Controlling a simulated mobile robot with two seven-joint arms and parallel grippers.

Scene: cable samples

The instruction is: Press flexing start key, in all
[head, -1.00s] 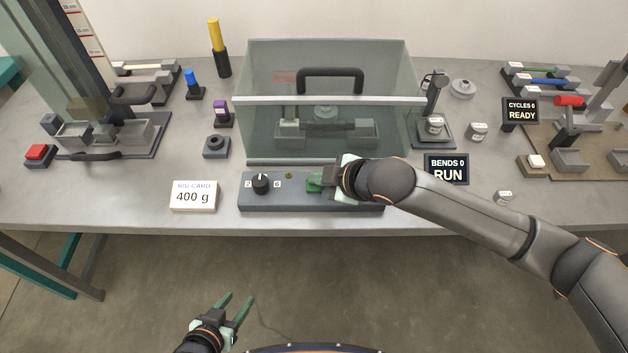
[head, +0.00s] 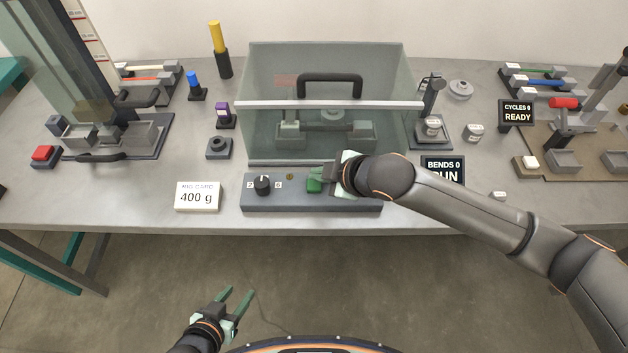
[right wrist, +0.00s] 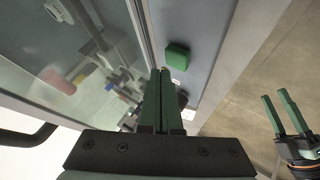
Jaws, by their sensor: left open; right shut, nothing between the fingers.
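The green key (head: 314,186) sits on the grey control box (head: 290,204) in front of the clear-walled enclosure. It also shows as a green block in the right wrist view (right wrist: 177,56). My right gripper (head: 320,171) is shut and empty, with its fingertips close to the key on its enclosure side. In the right wrist view the shut fingers (right wrist: 160,72) appear beside the key with a gap in the picture; their height above it is unclear. A display (head: 444,169) reads BENDS 0 and RUN, partly covered by my arm. My left gripper (head: 238,292) is open and empty in front of the table.
The box also carries a black knob (head: 263,185). A card (head: 198,197) reading 400 g stands left of it. The clear enclosure (head: 240,130) with a black handle rises behind. A second display (head: 516,113) reads READY. A red button (head: 42,154) is at far left.

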